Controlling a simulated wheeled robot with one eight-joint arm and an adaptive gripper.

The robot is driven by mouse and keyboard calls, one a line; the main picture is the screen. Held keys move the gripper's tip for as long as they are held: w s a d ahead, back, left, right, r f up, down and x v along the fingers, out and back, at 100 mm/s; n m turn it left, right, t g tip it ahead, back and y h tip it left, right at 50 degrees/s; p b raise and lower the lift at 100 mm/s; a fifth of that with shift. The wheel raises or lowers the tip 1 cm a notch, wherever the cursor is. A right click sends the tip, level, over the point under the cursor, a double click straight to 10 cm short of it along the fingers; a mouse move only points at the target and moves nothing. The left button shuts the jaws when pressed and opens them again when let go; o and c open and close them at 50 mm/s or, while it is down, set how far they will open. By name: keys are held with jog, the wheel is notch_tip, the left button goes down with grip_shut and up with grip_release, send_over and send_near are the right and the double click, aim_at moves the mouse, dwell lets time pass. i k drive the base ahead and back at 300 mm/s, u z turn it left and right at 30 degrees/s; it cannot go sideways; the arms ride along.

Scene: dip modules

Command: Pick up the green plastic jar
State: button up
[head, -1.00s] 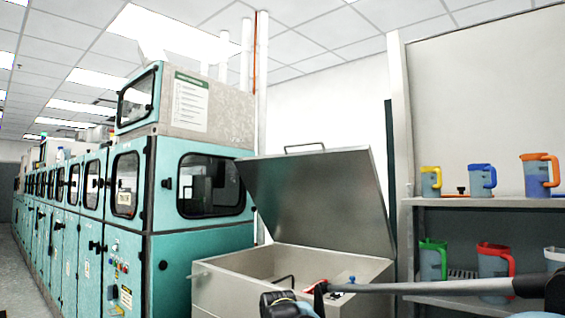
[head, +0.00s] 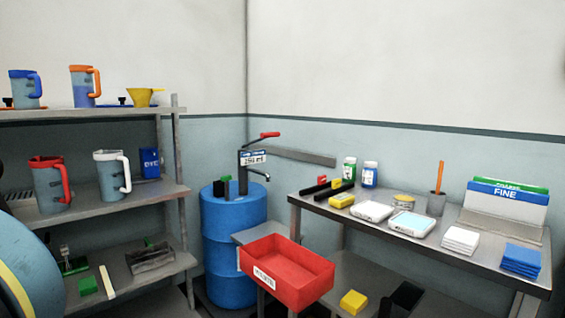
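The green plastic jar (head: 349,169) stands upright on the grey workbench (head: 330,208) at the right, near its back left side. It is small in the view, with a pale cap and a light label. A similar blue jar (head: 369,174) stands just to its right. My gripper is not in the head view now, so its state and its place relative to the jar do not show.
A red bin (head: 285,273) stands before the bench. A blue drum with a pump (head: 228,225) stands left, beside a shelf of jugs (head: 130,206).

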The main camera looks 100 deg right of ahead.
aim_at(348, 172)
jog(key=z, duration=4.2)
